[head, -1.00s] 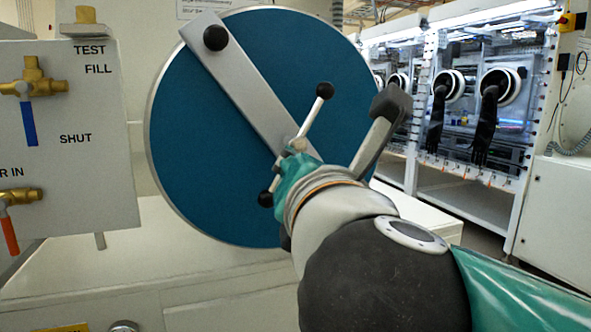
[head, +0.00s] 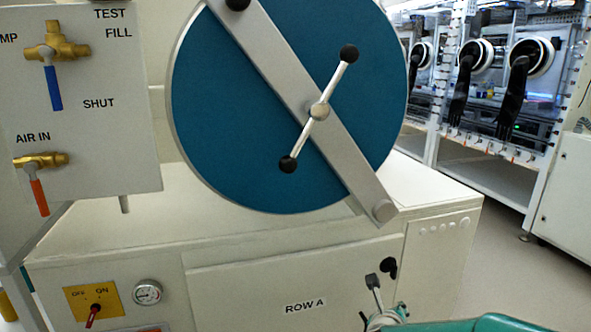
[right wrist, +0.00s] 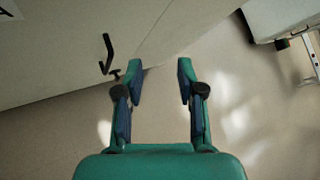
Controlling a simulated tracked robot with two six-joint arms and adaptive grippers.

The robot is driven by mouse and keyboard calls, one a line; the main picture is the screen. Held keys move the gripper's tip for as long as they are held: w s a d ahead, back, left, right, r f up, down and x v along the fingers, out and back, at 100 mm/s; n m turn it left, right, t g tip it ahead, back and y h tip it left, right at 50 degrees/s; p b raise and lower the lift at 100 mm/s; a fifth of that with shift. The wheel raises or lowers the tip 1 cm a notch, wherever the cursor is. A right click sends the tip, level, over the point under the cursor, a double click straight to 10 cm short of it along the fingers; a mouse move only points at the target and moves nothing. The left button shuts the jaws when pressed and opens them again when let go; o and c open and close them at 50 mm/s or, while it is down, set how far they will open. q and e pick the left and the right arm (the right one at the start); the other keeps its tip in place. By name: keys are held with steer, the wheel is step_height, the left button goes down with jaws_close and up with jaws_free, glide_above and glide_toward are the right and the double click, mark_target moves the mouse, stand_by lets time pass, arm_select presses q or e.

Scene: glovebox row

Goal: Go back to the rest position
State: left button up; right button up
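The round blue door (head: 240,110) stands upright at the middle of the head view, its top cut off by the frame. A grey bar (head: 275,62) crosses it diagonally. A spoke handle (head: 319,112) with black knobs sits at its centre, tilted, with nothing touching it. My right arm shows only at the bottom right edge of the head view, low in front of the cabinet and apart from the door. In the right wrist view my right gripper (right wrist: 158,75) has its two fingers wide apart, with nothing between them. My left gripper is not in view.
A white cabinet (head: 230,250) under the door carries a switch (head: 95,305), a gauge (head: 147,292) and a black latch (head: 390,268); the latch (right wrist: 107,55) is near my fingers in the wrist view. A valve panel (head: 90,140) is at left, gloveboxes (head: 490,110) at back right. Floor is open at right.

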steer(key=s+d+f+n+g+y, duration=0.1)
steer(key=s+f+n, duration=0.15)
steer(key=f, duration=0.45)
steer(key=s+d+f+n+g, duration=0.1)
steer(key=s+f+n, duration=0.15)
steer(key=f, duration=0.45)
steer(key=s+a+f+n+g+y, duration=0.3)
steer(key=s+f+n, duration=0.4)
steer(key=s+f, duration=0.15)
steer(key=s+a+f+n+g+y, duration=0.2)
steer(key=s+f+n, duration=0.45)
steer(key=s, duration=0.25)
steer(key=s+a+n+g+y, duration=0.3)
steer(key=s+a+n, duration=0.4)
steer(key=s+n, duration=0.45)
step_height(320, 180, up, 25)
steer(key=w+n+p, duration=0.1)
steer(key=n+p, duration=0.1)
steer(key=p, duration=2.4)
steer(key=shift+w+d, duration=0.2)
